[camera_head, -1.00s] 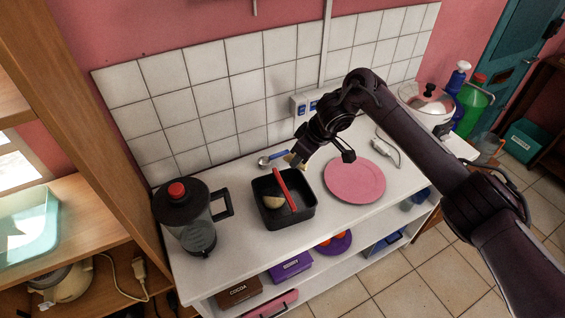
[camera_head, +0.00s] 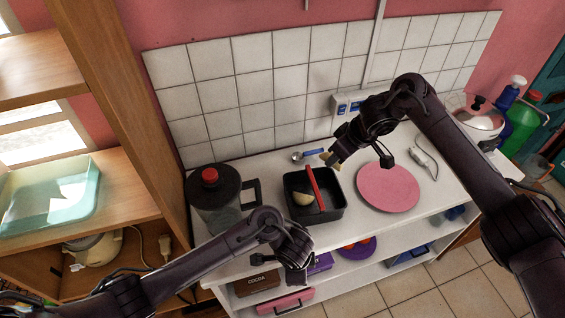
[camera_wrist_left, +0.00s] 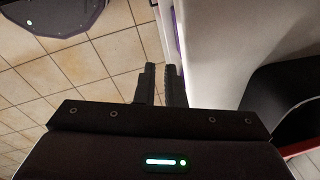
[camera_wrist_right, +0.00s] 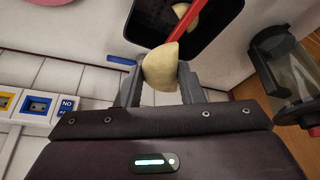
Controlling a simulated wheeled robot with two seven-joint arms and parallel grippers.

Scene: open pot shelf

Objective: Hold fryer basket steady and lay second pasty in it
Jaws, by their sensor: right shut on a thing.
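The fryer basket (camera_head: 331,213) is a black square pan with a red bar handle (camera_head: 315,188) across it, standing on the white counter. One pale half-round pasty (camera_head: 302,198) lies in it, left of the handle. My right gripper (camera_wrist_right: 160,80) is shut on a second pasty (camera_wrist_right: 161,68), held beyond the basket's back edge in the head view (camera_head: 331,159). In the right wrist view the basket (camera_wrist_right: 150,22) lies just past the held pasty. My left gripper (camera_wrist_left: 160,85) is empty, its fingers a narrow gap apart, at the counter's front; its fingertips are unclear in the head view.
A dark jug with a red knob (camera_head: 210,176) stands left of the basket, a pink plate (camera_head: 388,188) right of it. A blue-handled spoon (camera_head: 308,155) lies behind. A lower shelf holds a cocoa box (camera_head: 257,284) and other goods. A wooden shelf (camera_head: 130,160) stands at left.

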